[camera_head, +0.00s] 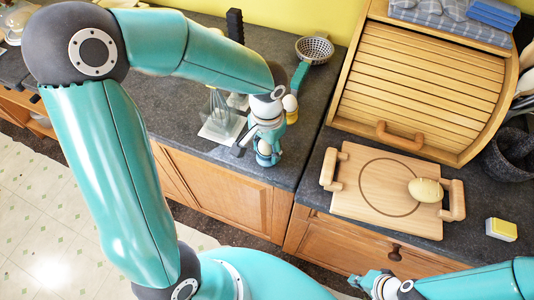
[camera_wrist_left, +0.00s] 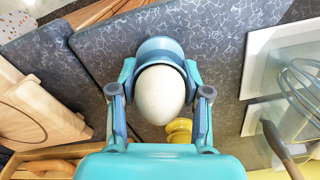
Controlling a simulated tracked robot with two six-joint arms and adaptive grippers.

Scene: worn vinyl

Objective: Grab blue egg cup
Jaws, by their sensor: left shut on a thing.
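The blue egg cup (camera_head: 263,158) is near the front edge of the dark counter in the head view, with a pale egg in it. In the left wrist view the cup's blue rim (camera_wrist_left: 160,45) shows around the far side of the egg (camera_wrist_left: 160,93). My left gripper (camera_head: 262,147) is shut on the egg cup, one finger on each side of it. I cannot tell whether the cup touches the counter. My right gripper (camera_head: 368,283) is low in the head view, away from the cup; its fingers are too small to read.
A yellow egg cup (camera_head: 292,117) with an egg stands close behind. A whisk (camera_head: 217,108) stands left, by a white tile. A skimmer (camera_head: 314,51) lies farther back. Right are a wooden board (camera_head: 345,205) with a potato, a bread box (camera_head: 420,85) and a sponge (camera_head: 501,229).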

